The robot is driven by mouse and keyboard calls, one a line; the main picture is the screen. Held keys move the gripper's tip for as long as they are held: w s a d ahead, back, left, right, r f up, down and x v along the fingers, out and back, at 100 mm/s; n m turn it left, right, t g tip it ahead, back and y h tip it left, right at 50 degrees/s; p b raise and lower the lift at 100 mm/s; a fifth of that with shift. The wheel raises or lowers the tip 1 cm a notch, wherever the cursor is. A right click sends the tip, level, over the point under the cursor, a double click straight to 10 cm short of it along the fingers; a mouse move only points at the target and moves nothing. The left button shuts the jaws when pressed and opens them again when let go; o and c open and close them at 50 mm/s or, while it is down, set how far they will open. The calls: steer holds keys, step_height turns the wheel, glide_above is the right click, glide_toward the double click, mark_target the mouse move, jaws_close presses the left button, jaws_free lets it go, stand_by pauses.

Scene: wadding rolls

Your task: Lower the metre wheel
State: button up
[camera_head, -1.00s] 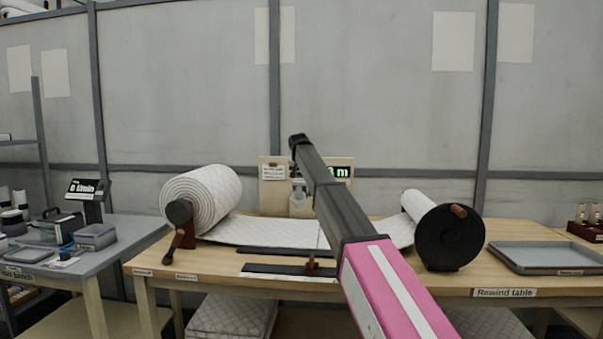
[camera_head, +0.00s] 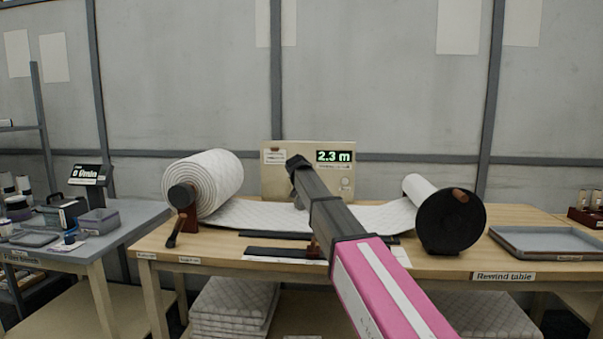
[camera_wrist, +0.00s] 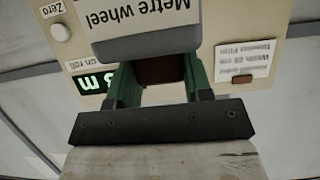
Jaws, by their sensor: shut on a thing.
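The metre wheel's grey housing (camera_wrist: 145,40), labelled "Metre wheel", fills the upper middle of the wrist view, with its lettering upside down. My gripper (camera_wrist: 160,75) has its two green fingers shut on a dark brown grip (camera_wrist: 160,70) just at the housing. In the head view my black and pink arm hides the gripper and the wheel. The white quilted web (camera_head: 262,215) runs across the table from the large roll (camera_head: 208,183) at the left to the rewind roll (camera_head: 416,187) at the right. I cannot tell whether the wheel touches the web.
The counter panel (camera_head: 272,183) stands behind the web, its display (camera_head: 335,157) reading 2.3 m. A crank (camera_head: 172,238) is at the left roll. A black disc (camera_head: 450,222) with a brown knob ends the right roll. A grey tray (camera_head: 550,241) lies at the right.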

steer(key=shift+s+f, duration=0.15)
steer(key=shift+f, duration=0.15)
steer(key=o, duration=1.3)
steer(key=shift+r, duration=0.1)
steer(key=v, duration=1)
steer(key=shift+s+r, duration=0.1)
steer(key=shift+s, duration=0.25)
